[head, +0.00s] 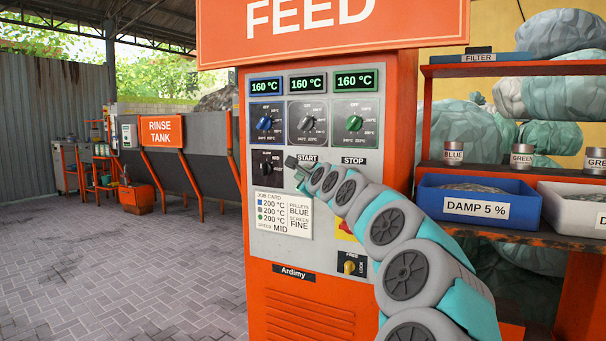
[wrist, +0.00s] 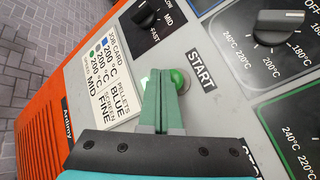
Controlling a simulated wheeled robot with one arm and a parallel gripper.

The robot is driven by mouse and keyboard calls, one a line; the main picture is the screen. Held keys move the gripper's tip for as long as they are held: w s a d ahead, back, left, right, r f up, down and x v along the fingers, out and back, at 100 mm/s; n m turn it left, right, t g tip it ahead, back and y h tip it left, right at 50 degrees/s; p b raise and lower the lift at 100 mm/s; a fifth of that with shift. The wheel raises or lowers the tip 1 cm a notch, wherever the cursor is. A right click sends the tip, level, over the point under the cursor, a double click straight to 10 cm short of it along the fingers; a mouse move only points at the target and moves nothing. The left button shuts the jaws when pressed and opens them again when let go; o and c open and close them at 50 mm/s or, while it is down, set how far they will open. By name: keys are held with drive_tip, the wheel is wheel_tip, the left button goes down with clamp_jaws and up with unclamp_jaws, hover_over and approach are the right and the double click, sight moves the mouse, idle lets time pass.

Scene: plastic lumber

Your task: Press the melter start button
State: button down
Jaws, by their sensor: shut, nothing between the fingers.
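The orange melter cabinet (head: 258,245) stands ahead with a grey control panel. The green start button (wrist: 180,82) shows in the wrist view beside the START label (wrist: 201,71); my fingers cover part of it. In the head view the START label (head: 307,158) shows, but the button is hidden by my gripper (head: 292,163). My gripper (wrist: 163,74) is shut and empty, its fingertips overlapping the button in the wrist view. I cannot tell whether they touch it. The STOP label (head: 354,160) is right of START.
Three displays read 160 °C above blue (head: 264,122), grey (head: 307,123) and green (head: 354,123) knobs. The speed knob (head: 266,164) is left of START. The job card (head: 284,212) lists 200 °C and MID speed. A shelf with bins (head: 478,207) stands right; open paving (head: 120,270) lies left.

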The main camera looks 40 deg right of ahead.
drive_tip(key=shift+s+a, duration=0.15)
drive_tip(key=shift+a, duration=0.1)
drive_tip(key=a, duration=0.1)
drive_tip(key=s+a+p, duration=0.1)
drive_tip(key=a, duration=0.1)
drive_tip(key=s+a, duration=0.1)
drive_tip(key=shift+a, duration=0.35)
idle(0.9)
